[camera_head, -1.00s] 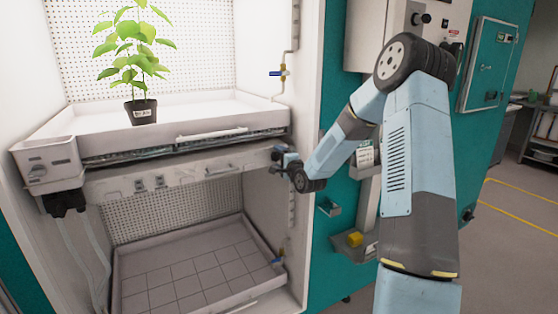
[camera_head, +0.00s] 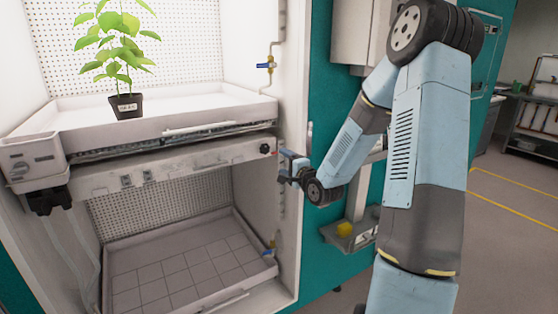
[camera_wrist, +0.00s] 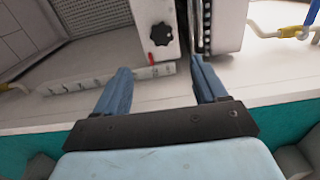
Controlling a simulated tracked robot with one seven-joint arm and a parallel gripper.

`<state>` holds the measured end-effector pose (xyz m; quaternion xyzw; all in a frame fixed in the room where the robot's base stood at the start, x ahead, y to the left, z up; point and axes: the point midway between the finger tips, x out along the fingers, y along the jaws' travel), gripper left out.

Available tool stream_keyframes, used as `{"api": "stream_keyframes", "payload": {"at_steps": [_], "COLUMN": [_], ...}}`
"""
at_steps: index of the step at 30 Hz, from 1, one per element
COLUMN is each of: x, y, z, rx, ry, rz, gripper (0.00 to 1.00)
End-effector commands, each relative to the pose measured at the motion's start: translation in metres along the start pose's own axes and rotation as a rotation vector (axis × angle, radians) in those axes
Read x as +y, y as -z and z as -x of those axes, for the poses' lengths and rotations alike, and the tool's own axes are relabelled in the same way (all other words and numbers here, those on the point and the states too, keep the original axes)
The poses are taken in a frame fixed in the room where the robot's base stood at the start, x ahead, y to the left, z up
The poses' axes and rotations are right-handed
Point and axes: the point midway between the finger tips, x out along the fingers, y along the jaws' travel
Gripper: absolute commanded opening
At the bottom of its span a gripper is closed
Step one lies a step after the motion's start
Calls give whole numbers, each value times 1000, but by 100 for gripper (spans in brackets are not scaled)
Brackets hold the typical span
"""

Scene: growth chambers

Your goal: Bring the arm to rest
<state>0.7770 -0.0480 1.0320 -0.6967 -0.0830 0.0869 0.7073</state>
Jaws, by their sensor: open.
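My arm reaches in from the right in the head view, bent at the elbow, with its lower part hanging down in front of the chamber's right edge. My gripper (camera_head: 287,166) is just outside the right side of the growth chamber opening, near the end of the upper shelf's front rail. In the wrist view my gripper (camera_wrist: 163,88) shows two blue fingers spread wide apart with nothing between them. A black knob (camera_wrist: 163,34) and a small red pointer (camera_wrist: 151,59) lie beyond the fingers.
A potted plant (camera_head: 126,107) stands on the upper tray (camera_head: 190,112). The lower tray (camera_head: 185,275) is empty. A blue-handled valve (camera_head: 265,65) is on the chamber's right wall. Open floor lies further right.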

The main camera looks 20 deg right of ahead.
Motion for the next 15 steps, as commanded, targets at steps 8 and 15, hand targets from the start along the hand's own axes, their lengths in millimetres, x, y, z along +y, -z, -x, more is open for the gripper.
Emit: {"api": "stream_keyframes", "payload": {"at_steps": [8, 15], "x": [0, 0], "y": [0, 0], "z": [11, 11], "rx": [1, 1], "ry": [0, 0], "rz": [-1, -1], "gripper": [72, 72]}}
